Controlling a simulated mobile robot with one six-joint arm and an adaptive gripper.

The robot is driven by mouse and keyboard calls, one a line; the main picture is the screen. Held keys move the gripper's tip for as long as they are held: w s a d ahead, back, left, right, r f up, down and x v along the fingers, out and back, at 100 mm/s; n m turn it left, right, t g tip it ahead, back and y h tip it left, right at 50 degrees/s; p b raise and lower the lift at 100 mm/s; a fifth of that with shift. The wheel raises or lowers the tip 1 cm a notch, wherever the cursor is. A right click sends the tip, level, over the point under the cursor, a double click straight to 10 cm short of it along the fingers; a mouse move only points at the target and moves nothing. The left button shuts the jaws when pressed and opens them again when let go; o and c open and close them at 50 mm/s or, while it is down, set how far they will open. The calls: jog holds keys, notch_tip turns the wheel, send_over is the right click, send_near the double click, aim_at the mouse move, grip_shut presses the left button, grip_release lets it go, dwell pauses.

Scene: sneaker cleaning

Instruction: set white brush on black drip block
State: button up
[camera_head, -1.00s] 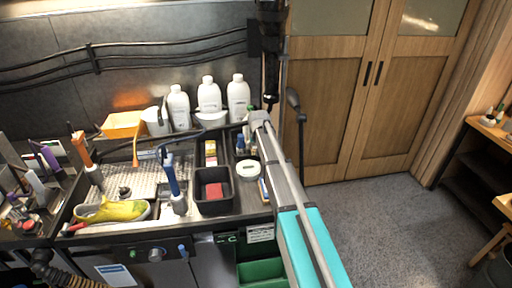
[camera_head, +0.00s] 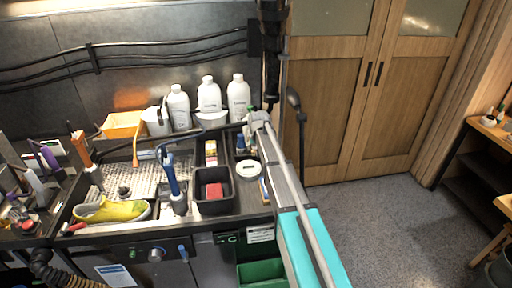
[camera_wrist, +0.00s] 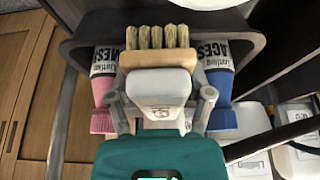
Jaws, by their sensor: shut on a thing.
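In the wrist view the white brush (camera_wrist: 157,85) has a pale handle, a wooden head and stiff tan bristles. My gripper (camera_wrist: 160,97) is shut on its white handle, one grey finger on each side, with the bristles pointing toward the top of the picture. The brush hides part of what lies behind it. In the head view my arm reaches to the back right of the bench; I cannot make out my gripper or the brush there. I cannot pick out the black drip block with certainty in either view.
A pink tube (camera_wrist: 104,88) and a blue tube (camera_wrist: 219,90) flank the brush in the wrist view, by a dark curved rim (camera_wrist: 68,50). A black bin (camera_head: 214,207) holds a red block. White bottles (camera_head: 238,97) stand behind. A yellow shoe (camera_head: 112,211) lies left.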

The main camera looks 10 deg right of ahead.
jog(key=shift+f, duration=0.25)
jog(key=o, duration=1.3)
jog(key=shift+c, duration=0.2)
jog(key=shift+s, duration=0.1)
jog(key=s+f+g, duration=0.1)
jog(key=s+g, duration=0.3)
jog(key=s, duration=3.3)
jog(key=shift+d+f+g, duration=0.15)
jog(key=shift+g, duration=0.15)
jog(key=shift+w, duration=0.1)
